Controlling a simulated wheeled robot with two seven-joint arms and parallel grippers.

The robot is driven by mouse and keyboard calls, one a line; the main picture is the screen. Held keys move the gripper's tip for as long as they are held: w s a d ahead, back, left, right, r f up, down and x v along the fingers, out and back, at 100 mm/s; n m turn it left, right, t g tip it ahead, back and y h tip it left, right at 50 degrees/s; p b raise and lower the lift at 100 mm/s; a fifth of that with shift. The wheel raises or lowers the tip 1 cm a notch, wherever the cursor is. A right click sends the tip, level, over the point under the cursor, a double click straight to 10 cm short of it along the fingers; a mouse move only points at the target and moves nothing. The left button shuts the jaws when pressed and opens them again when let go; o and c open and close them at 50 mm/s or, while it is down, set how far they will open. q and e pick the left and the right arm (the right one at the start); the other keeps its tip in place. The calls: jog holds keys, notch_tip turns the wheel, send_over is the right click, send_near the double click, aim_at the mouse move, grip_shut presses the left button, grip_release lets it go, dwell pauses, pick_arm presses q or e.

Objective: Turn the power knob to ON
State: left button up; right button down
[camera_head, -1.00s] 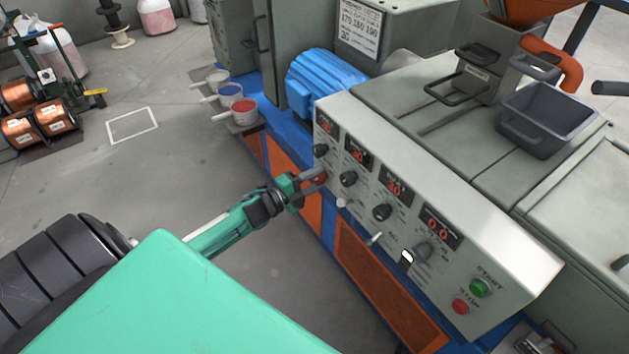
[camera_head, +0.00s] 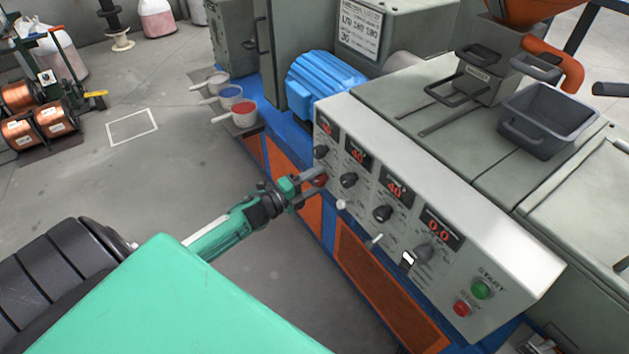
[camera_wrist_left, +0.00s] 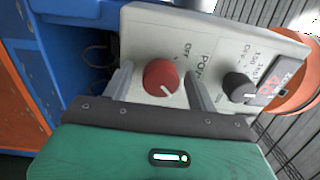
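The red power knob (camera_wrist_left: 160,76) sits on the grey control panel (camera_wrist_left: 222,40) in the left wrist view. Its white mark points down and slightly right. Printed "OFF" and part of "POWER" show beside it. In the head view the red knob (camera_head: 320,180) is partly hidden by my left gripper (camera_head: 312,185). My left gripper (camera_wrist_left: 160,85) also shows in the left wrist view, with one finger on each side of the knob. Its fingers are apart, with a visible gap to the knob on both sides. My right gripper is not in view.
Black knobs (camera_head: 383,213) and lit red displays (camera_head: 397,190) line the panel right of the red knob. A silver switch (camera_head: 375,239), a green start button (camera_head: 481,289) and a red stop button (camera_head: 462,308) are further right. Open floor (camera_head: 180,180) lies left of the machine.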

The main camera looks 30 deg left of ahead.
pick_arm(q)
jog(key=shift+s+a, duration=0.1)
jog(key=shift+s+a+f, duration=0.1)
jog(key=shift+s, duration=0.2)
jog(key=v, duration=1.3)
jog(key=shift+b, duration=0.3)
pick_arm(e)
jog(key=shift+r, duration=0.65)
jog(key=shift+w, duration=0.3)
